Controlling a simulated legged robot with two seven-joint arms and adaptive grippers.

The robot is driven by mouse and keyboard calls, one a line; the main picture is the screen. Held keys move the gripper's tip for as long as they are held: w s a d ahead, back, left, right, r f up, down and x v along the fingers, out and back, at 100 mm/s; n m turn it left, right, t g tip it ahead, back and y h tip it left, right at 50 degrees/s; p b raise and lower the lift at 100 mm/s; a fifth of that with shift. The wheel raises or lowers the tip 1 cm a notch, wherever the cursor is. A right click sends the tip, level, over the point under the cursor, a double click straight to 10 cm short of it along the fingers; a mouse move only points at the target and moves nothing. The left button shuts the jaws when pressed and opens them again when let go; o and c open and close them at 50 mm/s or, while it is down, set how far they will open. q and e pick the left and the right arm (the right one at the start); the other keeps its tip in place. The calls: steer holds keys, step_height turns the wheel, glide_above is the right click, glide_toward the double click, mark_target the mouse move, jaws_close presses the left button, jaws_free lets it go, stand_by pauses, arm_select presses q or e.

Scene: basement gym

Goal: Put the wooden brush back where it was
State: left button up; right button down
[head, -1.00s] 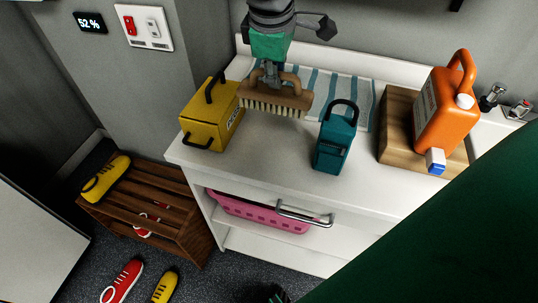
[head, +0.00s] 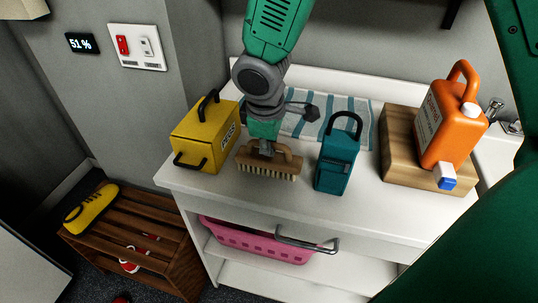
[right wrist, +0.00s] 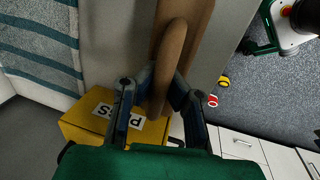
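The wooden brush (head: 268,170) has a brown block with a loop handle and pale bristles facing down. It is at the front of the white counter (head: 300,205), between the yellow box and the teal box. My right gripper (head: 266,149) comes down from above and is shut on its handle. The bristles are at or just above the counter top; I cannot tell if they touch. In the right wrist view the fingers (right wrist: 165,88) are on either side of the handle of the brush (right wrist: 183,35). My left gripper is not in view.
A yellow box (head: 205,135) marked PEGS stands close left of the brush, a teal box (head: 336,165) to its right. A striped towel (head: 350,110) lies behind. An orange jug (head: 450,130) stands on a wooden board (head: 398,170). A pink basket (head: 255,243) sits below.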

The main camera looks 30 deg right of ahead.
mark_target(276, 153)
steer(key=x, duration=0.2)
steer(key=shift+s+d+f, duration=0.1)
steer(key=shift+s+f, duration=0.1)
steer(key=shift+f, duration=0.05)
steer(key=shift+w+d+f, duration=0.1)
steer(key=shift+d, duration=0.4)
steer(key=c, duration=1.7)
jaws_free()
steer(key=shift+d, duration=0.15)
steer(key=shift+a, duration=0.6)
steer(key=shift+a+r, duration=0.15)
steer(key=shift+r, duration=0.35)
arm_select(q)
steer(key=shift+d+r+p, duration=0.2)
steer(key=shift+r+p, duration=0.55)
steer(key=shift+p, duration=0.05)
arm_select(e)
steer(key=v, duration=1.1)
steer(key=shift+r, duration=0.1)
